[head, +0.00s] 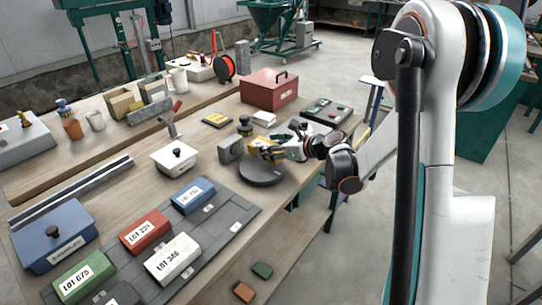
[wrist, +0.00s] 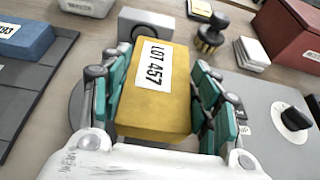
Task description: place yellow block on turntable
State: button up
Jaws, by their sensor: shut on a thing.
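The yellow block (wrist: 158,92), labelled "LOT 457", is between the teal finger pads of my gripper (wrist: 160,100) in the wrist view. My gripper is shut on it. In the head view the yellow block (head: 264,148) is partly hidden by the gripper (head: 272,150), which reaches in from the right. The turntable (head: 261,174) is a dark round disc on the bench, directly below the block. A sliver of the turntable (wrist: 78,108) shows left of the gripper in the wrist view. I cannot tell whether the block touches the disc.
A grey bracket-like unit (head: 230,150) stands just behind the turntable, with a dark-knobbed stamp (head: 245,126) near it. Coloured lot blocks lie on a grey mat (head: 222,215) in front. A red box (head: 270,90) is behind.

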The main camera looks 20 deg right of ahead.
notch_tip(320, 180, down, 3)
jog(key=shift+f+b, duration=0.1)
jog(key=shift+b, duration=0.35)
jog(key=o, duration=1.5)
jog(key=shift+r, duration=0.25)
jog(key=p+v, duration=0.3)
jog(key=v, duration=0.9)
jog(key=shift+f, duration=0.2)
